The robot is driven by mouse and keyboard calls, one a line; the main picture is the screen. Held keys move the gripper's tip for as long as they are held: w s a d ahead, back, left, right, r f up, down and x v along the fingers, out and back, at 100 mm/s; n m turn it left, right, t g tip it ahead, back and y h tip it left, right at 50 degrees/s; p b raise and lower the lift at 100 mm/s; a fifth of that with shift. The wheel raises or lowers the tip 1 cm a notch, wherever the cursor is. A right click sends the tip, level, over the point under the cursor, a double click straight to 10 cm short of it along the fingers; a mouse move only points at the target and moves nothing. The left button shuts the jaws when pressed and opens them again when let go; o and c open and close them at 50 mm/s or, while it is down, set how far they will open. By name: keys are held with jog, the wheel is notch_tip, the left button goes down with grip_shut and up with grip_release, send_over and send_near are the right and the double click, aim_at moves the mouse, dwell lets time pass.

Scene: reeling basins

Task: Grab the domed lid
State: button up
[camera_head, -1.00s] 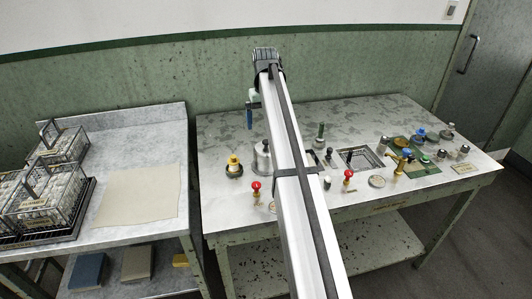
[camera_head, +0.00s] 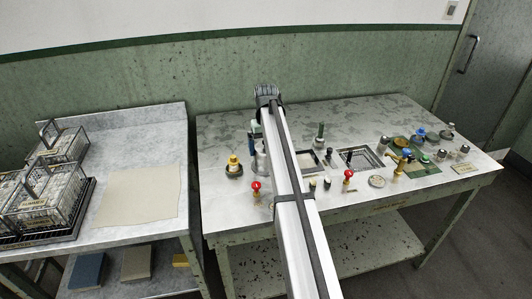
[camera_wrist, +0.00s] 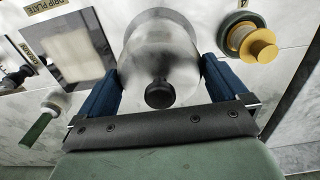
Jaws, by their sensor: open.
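The domed lid (camera_wrist: 160,48) is a shiny grey metal dome with a black knob, seen from above in the wrist view. In the head view the lid (camera_head: 261,165) stands on the grey table, partly hidden behind my arm. My gripper (camera_wrist: 160,74) is open, with one blue finger on each side of the lid. The knob lies between the fingers, close to the palm. I cannot tell whether the fingers touch the dome.
A drip plate (camera_wrist: 72,50) lies left of the lid in the wrist view. A yellow-topped knob on a dark green base (camera_wrist: 250,42) is close on the right. Red-topped valves (camera_head: 256,187) stand near the table's front. The back of the table (camera_head: 340,112) is clear.

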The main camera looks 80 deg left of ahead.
jog(key=shift+c, duration=0.5)
jog(key=c, duration=0.6)
jog(key=shift+r, duration=0.1)
